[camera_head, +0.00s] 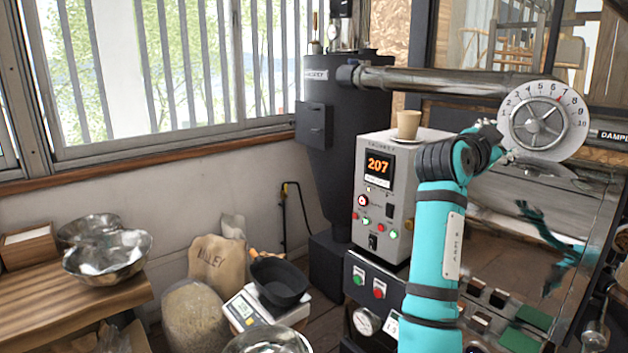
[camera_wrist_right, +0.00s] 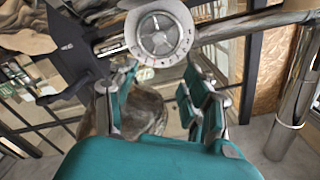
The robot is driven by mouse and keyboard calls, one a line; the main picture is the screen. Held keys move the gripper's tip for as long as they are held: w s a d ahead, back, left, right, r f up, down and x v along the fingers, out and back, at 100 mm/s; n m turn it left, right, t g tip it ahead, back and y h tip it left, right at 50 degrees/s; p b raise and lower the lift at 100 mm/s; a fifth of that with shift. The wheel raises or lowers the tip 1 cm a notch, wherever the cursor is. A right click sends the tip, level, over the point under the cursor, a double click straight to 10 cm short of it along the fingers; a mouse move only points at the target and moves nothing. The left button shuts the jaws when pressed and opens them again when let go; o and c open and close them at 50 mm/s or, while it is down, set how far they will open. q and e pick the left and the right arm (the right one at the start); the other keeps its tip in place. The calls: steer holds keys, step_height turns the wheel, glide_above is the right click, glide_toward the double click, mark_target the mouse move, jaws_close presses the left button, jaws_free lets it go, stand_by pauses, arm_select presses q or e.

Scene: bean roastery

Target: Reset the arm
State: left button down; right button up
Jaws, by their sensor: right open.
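My right arm (camera_head: 438,240) rises in front of the roaster, teal with dark joints, and bends at the top toward the damper dial. My right gripper (camera_head: 510,148) is partly hidden at the dial's lower left. In the right wrist view, my right gripper (camera_wrist_right: 163,92) has its two teal-padded fingers spread apart, with nothing held between them. The round damper dial (camera_head: 543,122) has a grey centre handle and numbers on a pale rim. It also shows beyond the fingertips in the wrist view (camera_wrist_right: 160,37); I see no contact. My left gripper does not show.
A control box (camera_head: 374,212) reading 207 carries a beige cup (camera_head: 408,124). A metal pipe (camera_head: 440,80) runs behind the arm. Metal bowls (camera_head: 107,252) stand on a wooden bench (camera_head: 60,300) at left. Sacks (camera_head: 217,260) and a scale (camera_head: 248,312) with a black container (camera_head: 279,282) are on the floor.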

steer(key=w+a+f+n+y, duration=0.2)
steer(key=w+f+n, duration=0.1)
steer(key=f, duration=0.7)
steer(key=w+a+f+n+y, duration=0.2)
steer(key=w+f+n, duration=0.1)
steer(key=f, duration=0.7)
steer(key=w+a+f+n+y, duration=0.2)
steer(key=a+f+n, duration=0.15)
steer(key=f, duration=0.65)
steer(key=s+a+f+n+g+y, duration=0.1)
steer(key=s+f+n, duration=0.15)
steer(key=f, duration=0.75)
steer(key=s+a+f+n+y, duration=0.1)
steer(key=s+a+f+y, duration=0.15)
steer(key=f, duration=0.75)
steer(key=s+f+n+g+y, duration=0.15)
steer(key=s+f, duration=0.25)
steer(key=f, duration=0.6)
steer(key=s+a+f+n+g+y, duration=0.2)
steer(key=s+f+n+g, duration=0.15)
steer(key=s+f, duration=2.4)
steer(key=s+d+f+g, duration=0.1)
steer(key=s+f, duration=0.3)
steer(key=s, duration=1.2)
steer(key=s+d+f+g, duration=0.1)
steer(key=s+f+g, duration=0.2)
steer(key=s, duration=1.2)
steer(key=shift+s+d+f+n+g+y, duration=0.2)
steer(key=shift+s+f+n+g+y, duration=0.1)
steer(key=shift+s+f+n+g, duration=0.15)
